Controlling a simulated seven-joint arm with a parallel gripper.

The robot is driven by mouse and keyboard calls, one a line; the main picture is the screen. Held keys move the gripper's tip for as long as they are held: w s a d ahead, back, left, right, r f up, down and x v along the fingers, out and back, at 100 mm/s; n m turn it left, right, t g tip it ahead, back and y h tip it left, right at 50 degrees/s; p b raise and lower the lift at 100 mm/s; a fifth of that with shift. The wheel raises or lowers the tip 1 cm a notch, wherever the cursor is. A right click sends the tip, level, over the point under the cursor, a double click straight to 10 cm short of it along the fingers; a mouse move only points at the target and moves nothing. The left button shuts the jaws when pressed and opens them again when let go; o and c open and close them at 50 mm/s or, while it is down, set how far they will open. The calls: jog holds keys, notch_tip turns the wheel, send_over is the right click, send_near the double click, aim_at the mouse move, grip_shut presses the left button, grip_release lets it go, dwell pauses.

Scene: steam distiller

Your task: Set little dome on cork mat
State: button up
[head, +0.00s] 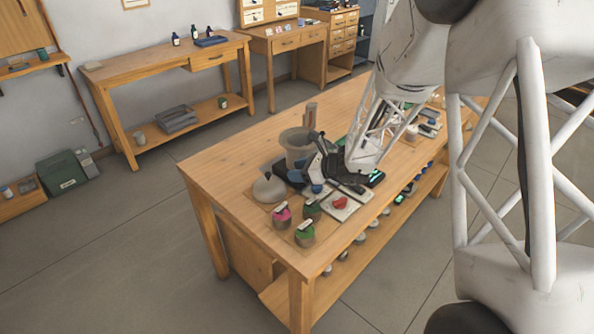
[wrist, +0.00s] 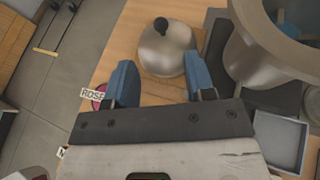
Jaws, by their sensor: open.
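The little dome (head: 269,188) is a grey metal dome with a small black knob on top. It stands upright near the left end of the wooden workbench. In the wrist view the dome (wrist: 166,54) is in front of my gripper (wrist: 158,72), whose blue fingers are apart with nothing between them. In the head view my gripper (head: 308,182) is just right of the dome. A thin tan square, apparently the cork mat (head: 251,193), shows under and around the dome; its tan surface (wrist: 150,94) also shows in the wrist view.
A large grey pot (head: 296,143) stands close behind my gripper; its rim fills the wrist view's upper right. Jars with pink (head: 281,216) and green (head: 305,232) tops stand near the front edge. A pale board with a red item (head: 340,203) lies right. The bench's left corner is clear.

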dwell(0.5)
jog(key=s+d+r+n+g+h, duration=0.2)
jog(key=s+r+n, duration=0.45)
jog(key=s, duration=0.25)
jog(key=s+d+r+n+g+h, duration=0.2)
jog(key=s+r+n, duration=0.4)
jog(key=s, duration=0.4)
jog(key=s+d+r+n+h, duration=0.2)
jog(key=s+d+n+h, duration=0.1)
jog(key=s, duration=0.4)
jog(key=s+d+r+n+t+h, duration=0.1)
jog(key=s+d+r+n+h, duration=0.2)
jog(key=s+d, duration=0.2)
jog(key=s+d+r+n+h, duration=0.2)
jog(key=s+d+r+n, duration=0.1)
jog(key=s, duration=0.6)
jog(key=shift+d+n+t+h, duration=0.3)
jog(key=shift+d+n+h, duration=0.15)
jog(key=shift+d, duration=0.3)
